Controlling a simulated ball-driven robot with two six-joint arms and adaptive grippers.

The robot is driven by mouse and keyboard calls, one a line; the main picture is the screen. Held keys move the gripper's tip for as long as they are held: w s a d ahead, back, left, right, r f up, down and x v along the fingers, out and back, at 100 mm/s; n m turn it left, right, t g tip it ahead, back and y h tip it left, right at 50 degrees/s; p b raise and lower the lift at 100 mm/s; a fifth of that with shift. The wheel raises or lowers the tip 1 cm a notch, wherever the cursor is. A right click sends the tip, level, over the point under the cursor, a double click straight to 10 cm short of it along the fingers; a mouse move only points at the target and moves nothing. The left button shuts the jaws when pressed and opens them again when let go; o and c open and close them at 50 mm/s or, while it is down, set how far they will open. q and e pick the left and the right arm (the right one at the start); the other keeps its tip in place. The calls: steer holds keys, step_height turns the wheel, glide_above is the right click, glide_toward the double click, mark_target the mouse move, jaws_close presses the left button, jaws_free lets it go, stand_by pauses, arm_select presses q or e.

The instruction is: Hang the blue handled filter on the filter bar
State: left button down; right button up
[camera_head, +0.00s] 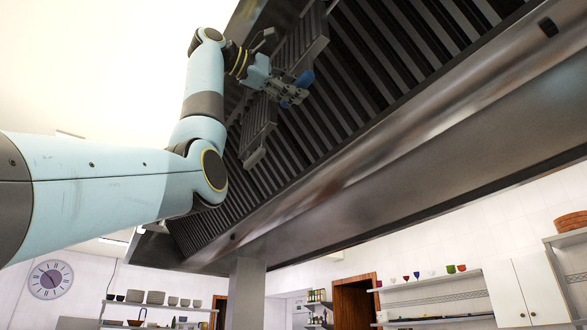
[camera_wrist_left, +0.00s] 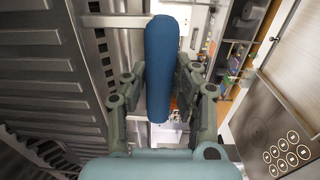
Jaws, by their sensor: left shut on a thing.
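The blue handle of the filter (camera_wrist_left: 160,65) stands between the two fingers of my left gripper (camera_wrist_left: 162,95) in the left wrist view. The gripper is shut on it. A metal bracket joins the handle to a grey slatted filter panel (camera_wrist_left: 45,62) on the left of that view. In the head view my left gripper (camera_head: 287,92) is raised against the hood's slatted underside, with the blue handle (camera_head: 303,79) showing at its tip. The slatted panel (camera_head: 258,125) shows below and beside the gripper. I cannot pick out the filter bar with certainty. My right gripper is out of view.
The big steel hood (camera_head: 400,150) with dark slats fills the upper right, close around my left gripper. A wall clock (camera_head: 51,280), shelves with pots (camera_head: 156,297) and a white cupboard (camera_head: 530,290) are far below. The room below the hood's left side is open.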

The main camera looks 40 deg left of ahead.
arm_select(q)
steer(key=shift+w+d+r, duration=0.1)
steer(key=shift+w+d, duration=0.2)
steer(key=shift+w, duration=0.3)
steer(key=shift+w, duration=0.15)
steer(key=shift+w+d+p, duration=0.1)
steer(key=shift+w+p, duration=0.1)
steer(key=shift+p, duration=0.1)
steer(key=shift+p+x, duration=0.3)
steer(key=shift+x, duration=0.5)
steer(key=shift+f+b, duration=0.65)
steer(key=shift+b, duration=0.05)
stand_by(0.5)
steer(key=shift+f+b, duration=0.3)
steer(key=shift+f, duration=0.05)
steer(key=c, duration=1)
jaws_free()
steer(key=shift+s, duration=0.1)
